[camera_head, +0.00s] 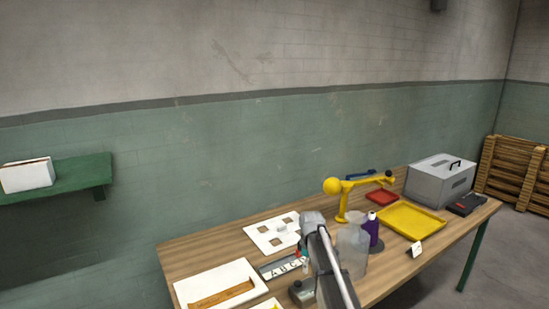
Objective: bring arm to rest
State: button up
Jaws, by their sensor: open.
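My arm (324,262) rises from the bottom edge, right of centre, in the head view. Its grey joint (312,219) is the highest part that shows, in front of the wooden table (210,249). I cannot make out my gripper's fingers or anything held in them. The arm hides part of the table and some things behind it.
A white panel with square openings (263,241), a lettered strip (275,271) and a clear container (352,256) are close around the arm. A purple bottle (373,230), yellow lamp-like stand (341,203), yellow tray (421,232) and grey box (428,186) stand right.

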jog(key=s+d+f+m+b, duration=0.1)
jog(key=s+m, duration=0.5)
jog(key=s, duration=0.8)
jog(key=s+d+f+m+b, duration=0.2)
jog(key=s+m, duration=0.4)
jog(key=s, duration=0.8)
jog(key=shift+d+f+m, duration=0.3)
jog(key=shift+d, duration=0.6)
dwell(0.6)
